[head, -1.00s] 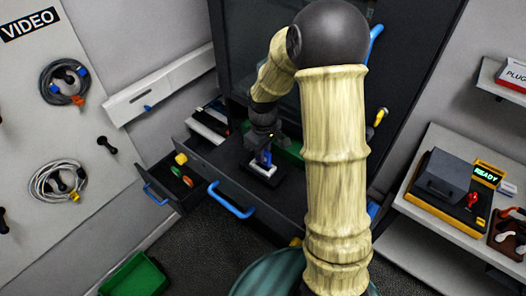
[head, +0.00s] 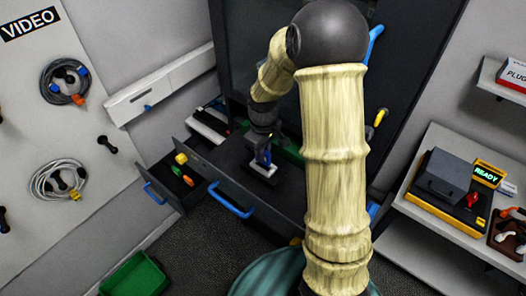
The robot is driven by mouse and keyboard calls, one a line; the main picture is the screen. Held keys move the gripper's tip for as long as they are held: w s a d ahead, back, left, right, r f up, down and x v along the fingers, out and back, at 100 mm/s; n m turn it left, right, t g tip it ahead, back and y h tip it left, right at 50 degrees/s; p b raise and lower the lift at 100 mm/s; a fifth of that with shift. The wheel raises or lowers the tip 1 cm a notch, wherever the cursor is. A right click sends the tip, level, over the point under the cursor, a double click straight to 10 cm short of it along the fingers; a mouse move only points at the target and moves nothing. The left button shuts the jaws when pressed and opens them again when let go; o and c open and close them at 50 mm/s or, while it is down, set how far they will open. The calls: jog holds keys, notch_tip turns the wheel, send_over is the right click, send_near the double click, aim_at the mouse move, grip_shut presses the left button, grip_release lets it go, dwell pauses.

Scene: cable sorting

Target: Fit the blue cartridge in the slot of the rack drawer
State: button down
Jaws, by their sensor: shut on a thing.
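My gripper (head: 264,150) is over the open rack drawer (head: 225,165), pointing down. It is shut on the blue cartridge (head: 265,157), which shows as a small blue patch between the fingers. The cartridge is just above or at a light-rimmed block (head: 260,170) in the drawer, which looks like the slot piece. I cannot tell whether the cartridge is inside the slot, as the gripper hides its lower end.
A smaller drawer (head: 162,189) with yellow, orange and green pieces stands open at left. A green bin (head: 135,277) is on the floor. A tester reading READY (head: 487,174) sits on the right shelf. Cables hang on the left board (head: 25,110).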

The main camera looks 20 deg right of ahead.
jog(key=shift+d+f, duration=0.1)
jog(key=shift+f, duration=0.1)
jog(key=shift+s+f, duration=0.1)
jog(key=shift+s, duration=0.1)
jog(key=shift+w+f, duration=0.15)
jog(key=shift+f, duration=0.05)
dwell(0.4)
jog(key=shift+f+b, duration=0.75)
jog(key=shift+f, duration=0.15)
dwell(0.9)
jog(key=c, duration=0.8)
grip_release()
jog(key=shift+r, duration=0.1)
